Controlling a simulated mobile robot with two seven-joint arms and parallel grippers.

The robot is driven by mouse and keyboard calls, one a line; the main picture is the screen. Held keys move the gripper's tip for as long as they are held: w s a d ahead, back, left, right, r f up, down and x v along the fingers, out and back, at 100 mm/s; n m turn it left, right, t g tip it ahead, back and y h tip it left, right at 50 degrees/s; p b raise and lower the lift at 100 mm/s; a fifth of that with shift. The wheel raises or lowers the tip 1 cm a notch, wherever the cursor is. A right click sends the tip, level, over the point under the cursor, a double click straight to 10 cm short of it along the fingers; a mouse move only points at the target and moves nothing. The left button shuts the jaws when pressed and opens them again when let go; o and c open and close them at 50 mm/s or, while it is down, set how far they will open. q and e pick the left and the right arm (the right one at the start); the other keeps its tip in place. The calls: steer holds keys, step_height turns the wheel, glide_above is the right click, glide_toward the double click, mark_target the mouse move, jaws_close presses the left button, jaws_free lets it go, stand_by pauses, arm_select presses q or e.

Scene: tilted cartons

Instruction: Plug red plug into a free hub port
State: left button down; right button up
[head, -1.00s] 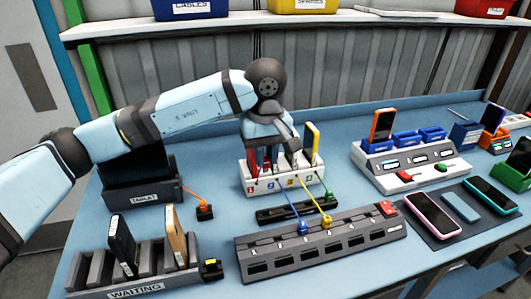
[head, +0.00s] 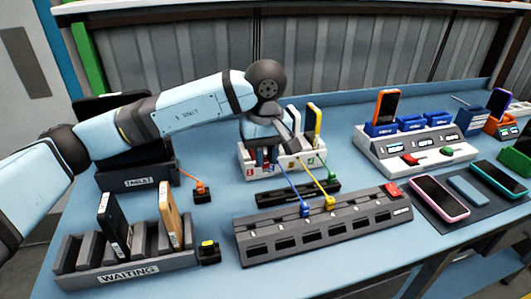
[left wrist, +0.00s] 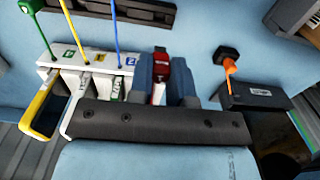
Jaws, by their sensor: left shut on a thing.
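My left gripper (head: 267,156) is over the left end of the white numbered charging dock (head: 285,160). In the left wrist view its two blue fingers (left wrist: 163,85) are shut on the red plug (left wrist: 160,72), beside the dock's number 2 slot. The plug is hidden behind the gripper in the head view. The grey hub strip (head: 285,237) lies in front, with a row of ports. My right gripper is not in view.
A dark strip (head: 290,196) with a green plug (head: 331,186) lies between dock and hub. Blue and yellow cables cross there. The waiting rack (head: 75,265) and an orange plug (head: 200,188) are left; phones on a dark mat (head: 450,232) are right.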

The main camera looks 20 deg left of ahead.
arm_select(q)
steer(key=shift+f, duration=0.2)
steer(key=s+d+b, duration=0.1)
steer(key=s+d, duration=0.4)
steer(key=s, duration=0.3)
steer(key=shift+d+b, duration=0.15)
steer(key=shift+b, duration=0.15)
stand_by(0.9)
steer(key=shift+w+b, duration=0.1)
steer(key=shift+b, duration=0.35)
